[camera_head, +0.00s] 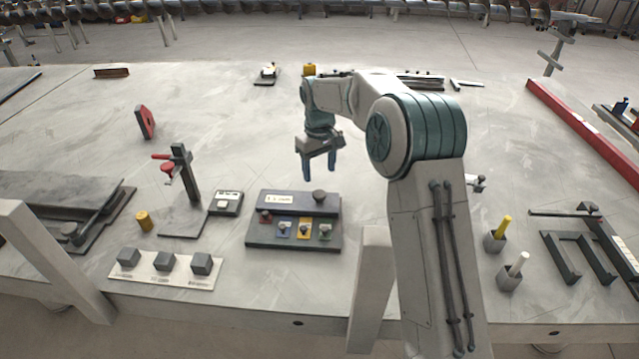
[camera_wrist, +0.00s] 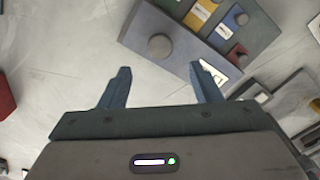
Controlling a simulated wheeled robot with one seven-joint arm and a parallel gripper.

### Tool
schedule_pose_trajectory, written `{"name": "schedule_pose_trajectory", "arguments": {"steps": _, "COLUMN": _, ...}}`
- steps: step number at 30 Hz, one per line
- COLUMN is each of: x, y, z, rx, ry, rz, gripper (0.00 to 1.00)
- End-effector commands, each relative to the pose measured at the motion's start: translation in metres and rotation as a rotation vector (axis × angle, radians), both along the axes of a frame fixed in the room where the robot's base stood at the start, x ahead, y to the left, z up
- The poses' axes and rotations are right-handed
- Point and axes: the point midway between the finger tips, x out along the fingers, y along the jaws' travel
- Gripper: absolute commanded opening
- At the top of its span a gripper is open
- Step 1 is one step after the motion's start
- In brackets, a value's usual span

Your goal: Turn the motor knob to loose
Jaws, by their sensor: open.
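A dark control panel (camera_head: 290,243) lies on the table in front of my arm. It has a large dark round knob (camera_head: 319,196) at its upper right and a white display (camera_head: 278,199) at its upper left. A row of small knobs on red, blue, yellow and green patches runs below. In the wrist view the large knob (camera_wrist: 161,46) shows just beyond the fingertips, and the panel (camera_wrist: 187,42) reaches to the upper right. No label is readable, so I cannot tell which knob is the motor's. My gripper (camera_head: 320,174) is open, empty and above the panel's far side.
A small box with a display (camera_head: 226,203) and a stand with a red clamp (camera_head: 186,175) are left of the panel. A plate with dark cubes (camera_head: 165,280) lies at the front left. A grey post (camera_head: 369,285) rises right of the panel. The table behind is mostly clear.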

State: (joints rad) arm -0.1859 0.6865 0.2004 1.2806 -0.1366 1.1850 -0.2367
Motion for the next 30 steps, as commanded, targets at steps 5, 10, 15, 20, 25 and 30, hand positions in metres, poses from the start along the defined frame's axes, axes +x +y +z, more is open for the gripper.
{"name": "schedule_pose_trajectory", "arguments": {"steps": 5, "x": 0.000, "y": 0.000, "z": 0.037, "rx": 0.001, "ry": -0.003, "rz": 0.000, "gripper": 0.58}}
{"name": "schedule_pose_trajectory", "arguments": {"steps": 10, "x": 0.000, "y": 0.000, "z": 0.056, "rx": 0.000, "ry": -0.002, "rz": 0.001, "gripper": 0.58}}
{"name": "schedule_pose_trajectory", "arguments": {"steps": 15, "x": 0.000, "y": 0.000, "z": 0.062, "rx": 0.000, "ry": -0.001, "rz": 0.001, "gripper": 0.58}}
{"name": "schedule_pose_trajectory", "arguments": {"steps": 20, "x": 0.000, "y": 0.000, "z": 0.062, "rx": 0.000, "ry": 0.000, "rz": 0.001, "gripper": 0.58}}
{"name": "schedule_pose_trajectory", "arguments": {"steps": 25, "x": 0.000, "y": 0.000, "z": 0.068, "rx": 0.000, "ry": -0.001, "rz": 0.001, "gripper": 0.58}}
{"name": "schedule_pose_trajectory", "arguments": {"steps": 30, "x": 0.000, "y": 0.000, "z": 0.099, "rx": 0.000, "ry": -0.001, "rz": 0.000, "gripper": 0.58}}
